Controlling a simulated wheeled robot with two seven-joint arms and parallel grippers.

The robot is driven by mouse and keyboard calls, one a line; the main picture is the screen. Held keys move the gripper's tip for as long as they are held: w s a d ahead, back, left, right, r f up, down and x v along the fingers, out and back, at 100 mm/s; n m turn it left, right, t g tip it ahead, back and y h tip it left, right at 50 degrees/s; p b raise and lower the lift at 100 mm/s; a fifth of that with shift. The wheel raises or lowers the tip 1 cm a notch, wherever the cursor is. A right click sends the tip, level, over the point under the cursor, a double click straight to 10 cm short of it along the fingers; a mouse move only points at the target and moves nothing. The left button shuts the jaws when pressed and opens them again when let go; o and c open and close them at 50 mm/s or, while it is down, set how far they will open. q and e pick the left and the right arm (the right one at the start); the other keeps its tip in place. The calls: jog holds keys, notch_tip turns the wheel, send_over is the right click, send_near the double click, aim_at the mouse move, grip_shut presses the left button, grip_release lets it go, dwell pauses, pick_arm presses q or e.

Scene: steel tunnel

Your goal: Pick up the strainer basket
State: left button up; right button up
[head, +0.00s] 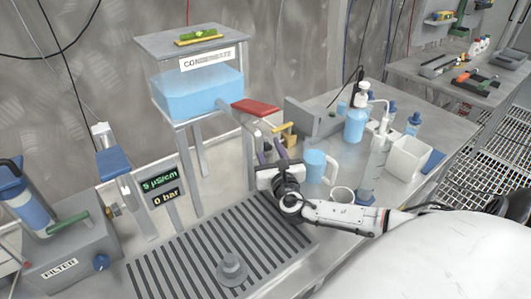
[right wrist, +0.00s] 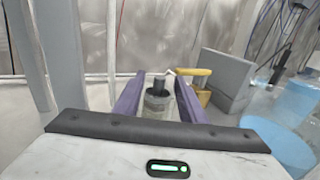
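My right gripper (head: 272,152) reaches in from the right, past the blue mug, toward the pipework under the red lever. In the right wrist view its two purple fingers (right wrist: 160,97) are apart. Between them shows a small pale, mesh-like cylinder with a dark knob on top (right wrist: 158,99), which looks like the strainer basket. Its lower part is hidden by the gripper body, and I cannot tell whether a finger touches it. In the head view the gripper mostly hides it. A grey stepped round piece (head: 231,268) stands on the slotted drain grate. My left gripper is not in view.
A tank (head: 197,92) of blue liquid stands behind, with a red lever (head: 255,107). A yellow handle (head: 285,131) is beside the fingers. A blue mug (head: 314,165), a white cup (head: 342,195) and bottles crowd the right. The slotted grate (head: 190,262) is mostly clear.

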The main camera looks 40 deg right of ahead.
jog(key=shift+w+d, duration=0.1)
jog(key=shift+w, duration=0.1)
grip_shut()
jog(key=shift+r, duration=0.1)
